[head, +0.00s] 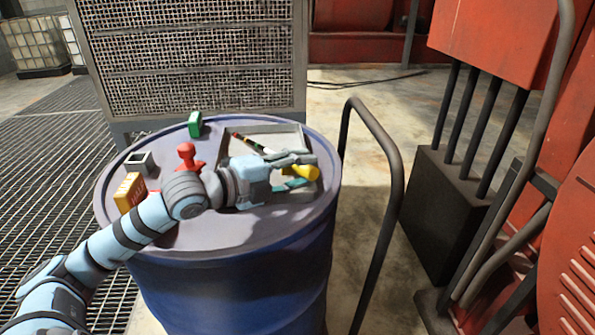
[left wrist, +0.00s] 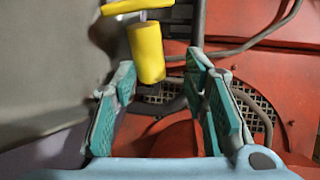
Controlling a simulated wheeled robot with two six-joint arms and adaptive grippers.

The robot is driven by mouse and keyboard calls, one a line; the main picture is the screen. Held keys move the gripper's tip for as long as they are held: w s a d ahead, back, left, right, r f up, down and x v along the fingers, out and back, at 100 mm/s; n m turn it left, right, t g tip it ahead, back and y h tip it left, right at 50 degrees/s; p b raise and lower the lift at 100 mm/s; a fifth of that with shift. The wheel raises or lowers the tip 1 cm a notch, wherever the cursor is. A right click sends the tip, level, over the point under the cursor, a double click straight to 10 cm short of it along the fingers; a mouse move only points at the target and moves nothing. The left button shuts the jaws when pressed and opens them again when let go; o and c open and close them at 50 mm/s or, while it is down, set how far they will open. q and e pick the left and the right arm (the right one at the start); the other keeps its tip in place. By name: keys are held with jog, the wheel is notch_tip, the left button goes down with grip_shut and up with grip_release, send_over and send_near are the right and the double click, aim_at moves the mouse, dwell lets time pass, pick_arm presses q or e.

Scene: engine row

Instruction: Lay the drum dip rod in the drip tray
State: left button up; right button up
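The grey drip tray (head: 291,128) sits at the back right of the blue drum's top (head: 225,230). A thin rod with a red and pale end (head: 250,142) slants over the tray's left part; I take it for the dip rod. My left gripper (head: 298,171) is over the tray's front part, its fingers apart. A yellow piece (head: 306,173) shows at its fingertips. In the left wrist view, a yellow cylinder (left wrist: 147,53) with a yellow bar above it is just beyond the open teal fingers (left wrist: 160,85). I cannot tell whether it belongs to the rod. My right gripper is out of view.
On the drum top are a red knobbed piece (head: 187,156), a green block (head: 195,124), a yellow box (head: 130,191) and a small open grey square piece (head: 140,162). A dark handrail (head: 385,145) curves up right of the drum. A mesh panel (head: 190,60) stands behind.

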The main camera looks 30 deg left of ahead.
pick_arm(q)
notch_tip(320, 180, up, 10)
dwell(0.4)
jog(key=shift+f, duration=0.1)
dwell(0.5)
